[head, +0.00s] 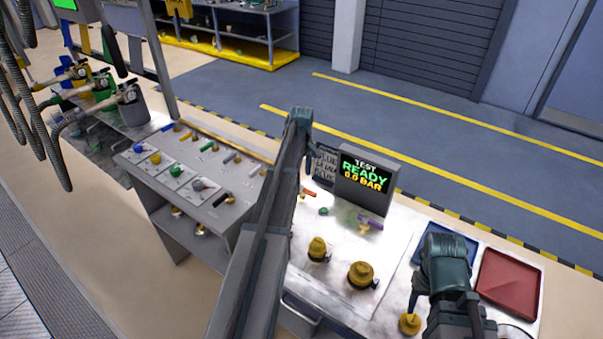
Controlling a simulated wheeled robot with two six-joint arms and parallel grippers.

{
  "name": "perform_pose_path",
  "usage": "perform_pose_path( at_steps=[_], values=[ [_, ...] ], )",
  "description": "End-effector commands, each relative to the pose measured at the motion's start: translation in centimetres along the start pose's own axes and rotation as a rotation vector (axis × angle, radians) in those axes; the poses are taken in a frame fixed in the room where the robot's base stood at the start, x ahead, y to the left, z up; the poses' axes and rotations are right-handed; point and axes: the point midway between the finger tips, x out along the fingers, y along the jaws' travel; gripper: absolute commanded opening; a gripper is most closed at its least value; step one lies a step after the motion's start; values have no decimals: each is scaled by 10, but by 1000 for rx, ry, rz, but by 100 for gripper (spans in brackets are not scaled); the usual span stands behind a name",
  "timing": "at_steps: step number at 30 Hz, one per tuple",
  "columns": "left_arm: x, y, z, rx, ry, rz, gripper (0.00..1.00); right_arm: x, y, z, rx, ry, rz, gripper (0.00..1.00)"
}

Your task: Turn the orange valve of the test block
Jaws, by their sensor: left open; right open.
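The orange valve (309,193) shows as a small orange handle on the white top of the test bench, left of the test display (365,180). Its left end is close to my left arm and may be partly hidden. My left gripper (311,166) hangs open behind the orange valve as seen from here, in front of the keypad. It looks apart from the valve. My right gripper (414,304) is open and points down at the right of the bench, near a brass fitting (409,323).
A green knob (323,211), a purple handle (371,223) and brass fittings (362,275) stand near the valve. Blue (465,242) and red (508,284) trays lie right. A side bench (220,205) carries coloured valves. My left arm hides part of the bench's left side.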

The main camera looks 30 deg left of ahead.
Motion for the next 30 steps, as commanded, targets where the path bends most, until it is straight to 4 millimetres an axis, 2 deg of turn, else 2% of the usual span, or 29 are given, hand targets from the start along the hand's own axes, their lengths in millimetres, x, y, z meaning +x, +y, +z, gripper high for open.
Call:
perform_pose_path(
  at_steps=[1,3,9,12,30],
  values=[
    [-17,0,0,0,0,0,62,-17,2,1,0,0,0,50],
    [-28,0,0,0,0,0,62,-28,3,2,2,0,0,50],
    [-56,0,0,0,0,0,62,-56,5,3,9,0,-2,50],
    [-64,0,0,0,0,0,62,-64,6,4,11,0,-2,50],
    [-66,0,0,0,0,0,62,-65,6,4,13,0,-2,50]
  ],
)
